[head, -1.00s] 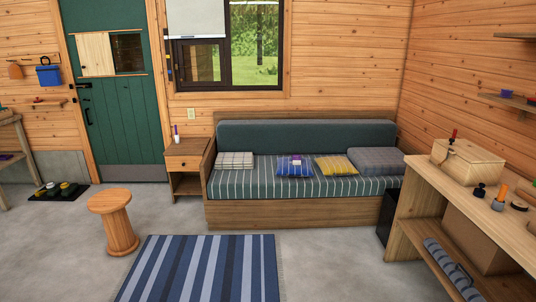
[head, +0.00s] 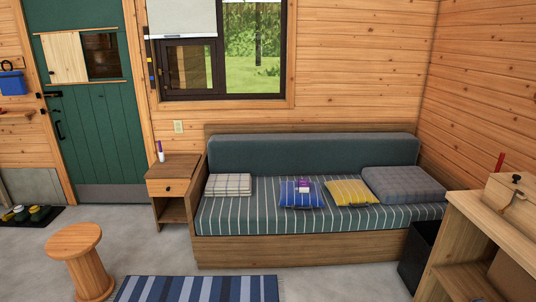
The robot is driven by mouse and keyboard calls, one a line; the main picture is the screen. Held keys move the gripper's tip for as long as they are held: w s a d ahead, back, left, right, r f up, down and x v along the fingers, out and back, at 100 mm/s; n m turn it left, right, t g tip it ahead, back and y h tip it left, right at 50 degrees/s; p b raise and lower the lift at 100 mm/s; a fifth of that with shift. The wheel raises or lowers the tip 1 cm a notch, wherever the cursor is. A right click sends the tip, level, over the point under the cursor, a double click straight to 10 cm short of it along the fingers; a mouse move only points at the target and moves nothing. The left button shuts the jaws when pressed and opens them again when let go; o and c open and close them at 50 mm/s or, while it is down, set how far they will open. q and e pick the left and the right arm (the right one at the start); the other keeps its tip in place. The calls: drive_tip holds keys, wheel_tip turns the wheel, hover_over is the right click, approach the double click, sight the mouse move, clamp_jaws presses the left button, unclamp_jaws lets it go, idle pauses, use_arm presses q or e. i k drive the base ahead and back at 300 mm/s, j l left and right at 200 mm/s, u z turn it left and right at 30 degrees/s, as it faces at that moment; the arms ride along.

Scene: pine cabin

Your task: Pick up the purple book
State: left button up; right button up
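A small purple item with a white part, which looks like the purple book (head: 304,185), lies on top of the blue striped cushion (head: 294,197) on the daybed (head: 240,219). It is small in the head view, so its details are hard to tell. A yellow cushion (head: 351,192) lies just right of it. Neither of my grippers shows in the head view.
A striped rug (head: 200,289) lies on the floor before the daybed. A round wooden stool (head: 80,261) stands at left, a nightstand (head: 173,188) beside the daybed's left end. A dark bin (head: 418,258) and a wooden workbench (head: 490,239) stand at right.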

sight(303, 183)
drive_tip(key=i+j+z, duration=0.15)
drive_tip(key=i, duration=0.3)
drive_tip(key=i+j+z, duration=0.2)
drive_tip(key=i, duration=0.3)
drive_tip(key=i+j+z, duration=0.15)
drive_tip(key=i, duration=0.3)
drive_tip(key=i+l+u, duration=0.1)
drive_tip(key=i+u, duration=0.2)
drive_tip(key=i, duration=0.35)
